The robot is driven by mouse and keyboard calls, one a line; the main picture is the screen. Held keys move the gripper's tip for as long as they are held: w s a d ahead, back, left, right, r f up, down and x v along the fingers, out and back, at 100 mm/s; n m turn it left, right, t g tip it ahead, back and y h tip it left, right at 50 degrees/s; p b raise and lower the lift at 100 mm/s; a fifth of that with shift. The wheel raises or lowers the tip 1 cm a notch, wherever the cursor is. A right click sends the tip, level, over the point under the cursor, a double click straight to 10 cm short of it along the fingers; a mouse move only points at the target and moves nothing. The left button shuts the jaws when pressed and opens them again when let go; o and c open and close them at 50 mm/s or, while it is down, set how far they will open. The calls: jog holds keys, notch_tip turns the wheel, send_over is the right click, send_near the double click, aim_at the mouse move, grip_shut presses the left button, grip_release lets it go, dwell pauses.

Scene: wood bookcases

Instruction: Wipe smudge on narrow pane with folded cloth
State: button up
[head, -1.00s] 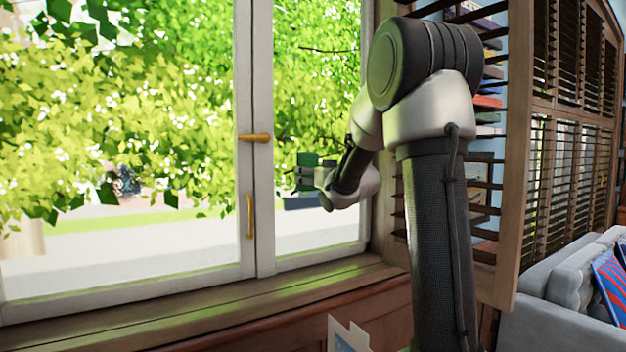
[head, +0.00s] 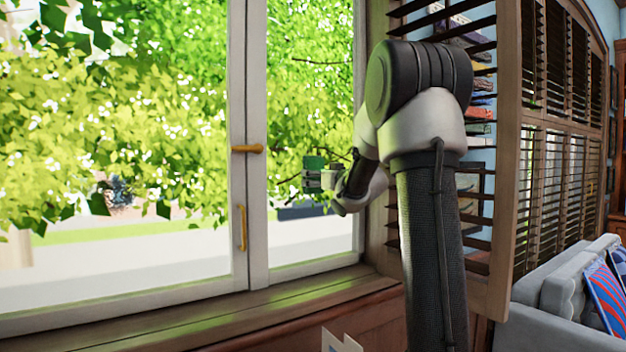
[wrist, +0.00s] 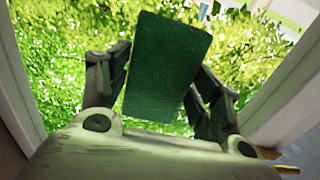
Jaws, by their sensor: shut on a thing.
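The folded cloth (wrist: 166,68) is a dark green rectangle between my gripper's fingers in the wrist view. It also shows as a small green patch in the head view (head: 314,163). My gripper (wrist: 160,95) is shut on it; in the head view my gripper (head: 312,178) is in front of the narrow pane. The narrow pane (head: 310,90) is the slim right-hand window pane in a white frame, with leaves and a pale street behind it. I cannot tell whether the cloth touches the glass. I cannot make out a smudge.
A wide pane (head: 110,255) is to the left, with brass handles (head: 242,228) on the middle frame. A wooden sill (head: 200,318) runs below. An open louvred shutter (head: 508,150) stands close right of my arm. A grey sofa (head: 565,290) is at lower right.

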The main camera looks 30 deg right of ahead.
aim_at(299, 177)
jog(key=shift+d, duration=3.5)
jog(key=shift+s+a, duration=0.2)
jog(key=shift+a, duration=5.65)
jog(key=s, duration=0.6)
jog(key=shift+d, duration=0.1)
jog(key=shift+s, duration=1.5)
